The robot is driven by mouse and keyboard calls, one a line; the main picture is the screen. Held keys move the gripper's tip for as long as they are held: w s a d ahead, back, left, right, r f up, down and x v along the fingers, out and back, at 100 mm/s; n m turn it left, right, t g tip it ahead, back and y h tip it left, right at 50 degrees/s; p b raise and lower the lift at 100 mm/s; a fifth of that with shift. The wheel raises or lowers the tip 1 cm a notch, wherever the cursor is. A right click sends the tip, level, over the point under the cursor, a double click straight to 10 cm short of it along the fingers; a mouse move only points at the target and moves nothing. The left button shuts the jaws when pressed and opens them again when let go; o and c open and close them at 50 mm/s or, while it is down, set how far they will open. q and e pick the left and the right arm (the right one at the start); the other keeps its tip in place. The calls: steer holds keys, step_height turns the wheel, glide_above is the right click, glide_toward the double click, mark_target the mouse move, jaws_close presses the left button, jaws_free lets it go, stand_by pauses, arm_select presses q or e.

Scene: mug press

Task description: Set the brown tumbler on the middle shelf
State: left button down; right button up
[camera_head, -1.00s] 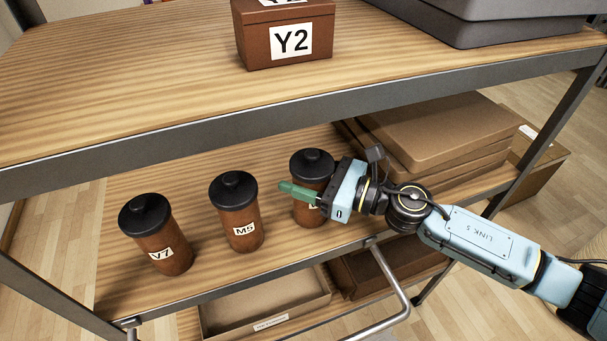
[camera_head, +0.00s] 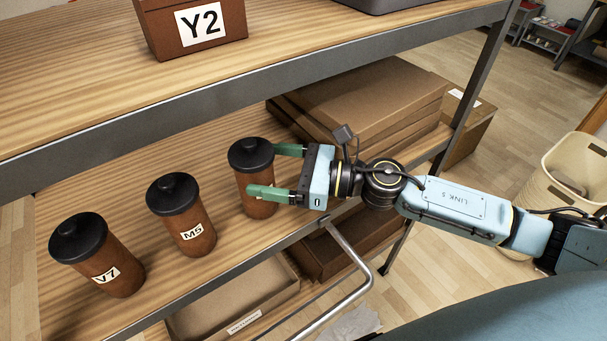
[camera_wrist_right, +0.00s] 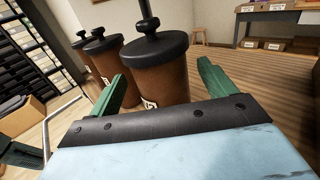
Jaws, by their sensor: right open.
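Three brown tumblers with black knobbed lids stand upright in a row on the wooden middle shelf (camera_head: 130,178). The left one is labelled V7 (camera_head: 110,265), the middle one M5 (camera_head: 188,225). The right-hand tumbler (camera_head: 257,172) has its label mostly hidden by a green finger. My right gripper (camera_head: 278,172) is open at the right side of this tumbler, one finger in front and one behind. In the right wrist view this tumbler (camera_wrist_right: 158,75) shows between the spread fingers (camera_wrist_right: 165,85); I cannot tell whether they touch it. My left gripper is not in view.
The upper shelf carries a brown box labelled Y2 (camera_head: 195,28) close above the tumblers. Stacked cardboard boxes (camera_head: 360,100) lie behind my right gripper. A metal handle (camera_head: 350,265) sticks out below the shelf's front edge. An open cardboard tray (camera_head: 235,300) is underneath.

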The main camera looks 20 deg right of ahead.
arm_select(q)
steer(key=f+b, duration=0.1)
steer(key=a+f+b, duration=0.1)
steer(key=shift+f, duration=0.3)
arm_select(e)
steer(key=v, duration=0.7)
